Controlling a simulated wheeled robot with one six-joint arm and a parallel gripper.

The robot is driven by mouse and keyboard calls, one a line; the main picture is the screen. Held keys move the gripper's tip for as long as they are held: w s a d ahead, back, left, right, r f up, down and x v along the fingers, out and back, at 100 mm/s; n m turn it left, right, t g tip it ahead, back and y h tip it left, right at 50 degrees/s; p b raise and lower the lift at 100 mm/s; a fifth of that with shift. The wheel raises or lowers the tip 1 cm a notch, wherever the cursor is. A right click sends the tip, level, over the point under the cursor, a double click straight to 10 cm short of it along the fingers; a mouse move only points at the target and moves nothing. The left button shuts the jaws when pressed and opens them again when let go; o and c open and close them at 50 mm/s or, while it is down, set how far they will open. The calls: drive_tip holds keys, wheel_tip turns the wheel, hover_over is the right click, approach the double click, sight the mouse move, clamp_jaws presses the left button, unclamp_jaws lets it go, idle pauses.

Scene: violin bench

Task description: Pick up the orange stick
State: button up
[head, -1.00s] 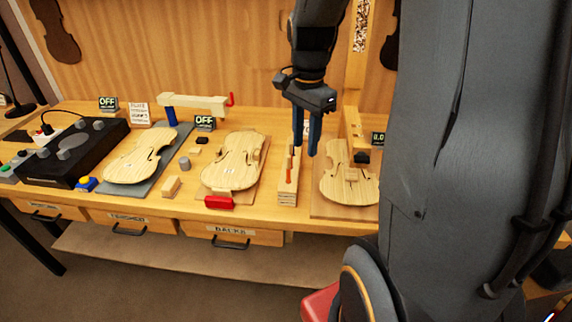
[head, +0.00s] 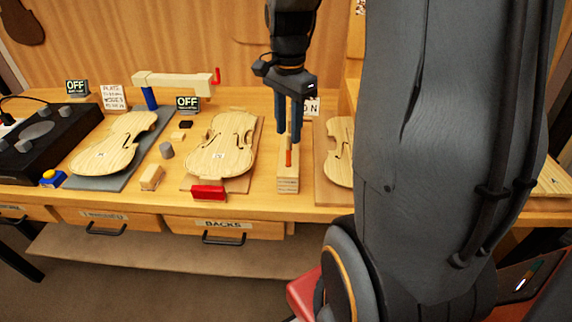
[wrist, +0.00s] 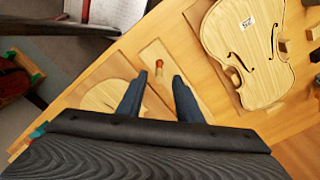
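The orange stick (head: 288,157) stands upright in a pale wooden block (head: 288,184) on the bench, between two violin plates. In the wrist view the stick (wrist: 159,65) shows end-on over the block (wrist: 158,55), just beyond the gap between my fingertips. My gripper (head: 288,131) points down with its two blue fingers apart and nothing between them. In the head view the fingertips line up with the top of the stick, but whether they flank it or sit behind it I cannot tell. The open fingers also show in the wrist view (wrist: 160,79).
A violin plate (head: 220,152) lies left of the block, with a red piece (head: 208,192) at its front. Another plate (head: 338,145) lies right, partly behind my arm. A cream clamp bar (head: 175,80) and a dark control box (head: 45,140) are further left.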

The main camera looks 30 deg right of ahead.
sight(288, 154)
drive_tip(key=shift+s+f+p, duration=0.15)
drive_tip(key=shift+f+p, duration=0.85)
drive_tip(key=shift+f, duration=3.3)
clamp_jaws()
